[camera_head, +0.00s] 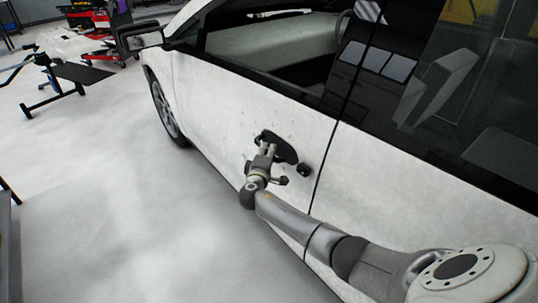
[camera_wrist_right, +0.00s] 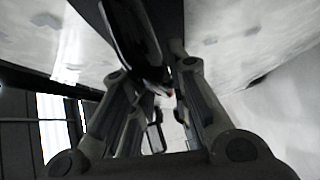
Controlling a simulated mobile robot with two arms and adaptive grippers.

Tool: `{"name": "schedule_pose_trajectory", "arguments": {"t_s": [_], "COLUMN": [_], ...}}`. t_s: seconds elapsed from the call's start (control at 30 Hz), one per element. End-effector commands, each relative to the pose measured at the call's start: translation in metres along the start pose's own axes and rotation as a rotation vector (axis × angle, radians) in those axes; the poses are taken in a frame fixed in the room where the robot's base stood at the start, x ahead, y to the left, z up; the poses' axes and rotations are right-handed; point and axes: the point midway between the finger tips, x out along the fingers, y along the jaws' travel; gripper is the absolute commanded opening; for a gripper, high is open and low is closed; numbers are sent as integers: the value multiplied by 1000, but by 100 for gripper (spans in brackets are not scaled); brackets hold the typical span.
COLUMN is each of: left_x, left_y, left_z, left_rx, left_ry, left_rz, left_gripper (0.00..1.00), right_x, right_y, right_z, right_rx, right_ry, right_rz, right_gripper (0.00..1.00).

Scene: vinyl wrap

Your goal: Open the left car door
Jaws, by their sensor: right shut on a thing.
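The white left car door (camera_head: 225,95) fills the middle of the head view and looks shut, flush with the panel behind it at a dark vertical seam. Its black handle (camera_head: 281,148) sits near that seam. My right gripper (camera_head: 268,145) is at the front end of the handle. In the right wrist view the gripper's fingers (camera_wrist_right: 155,90) are around a dark bar, the handle (camera_wrist_right: 130,30), with the white door surface beside it. The fingers hide part of the handle. My left gripper is not in view.
The side mirror (camera_head: 143,37) sticks out at the front of the door. A stand (camera_head: 52,85) and a red and black workshop item (camera_head: 125,35) are at the far left. The pale floor (camera_head: 110,200) beside the door is clear.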

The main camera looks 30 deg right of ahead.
Motion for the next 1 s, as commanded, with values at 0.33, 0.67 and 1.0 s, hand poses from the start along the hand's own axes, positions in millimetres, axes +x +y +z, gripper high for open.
{"name": "schedule_pose_trajectory", "arguments": {"t_s": [0.33,0.67,1.0], "left_x": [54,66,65], "left_y": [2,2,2], "left_z": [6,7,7], "left_rx": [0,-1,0], "left_ry": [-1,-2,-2], "left_rz": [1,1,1], "left_gripper": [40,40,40], "right_x": [-3,-3,-5], "right_y": [-8,-2,-2], "right_z": [-15,-13,-14], "right_rx": [27,31,31], "right_ry": [-193,-276,-274], "right_rz": [23,32,33], "right_gripper": [0,0,0]}}
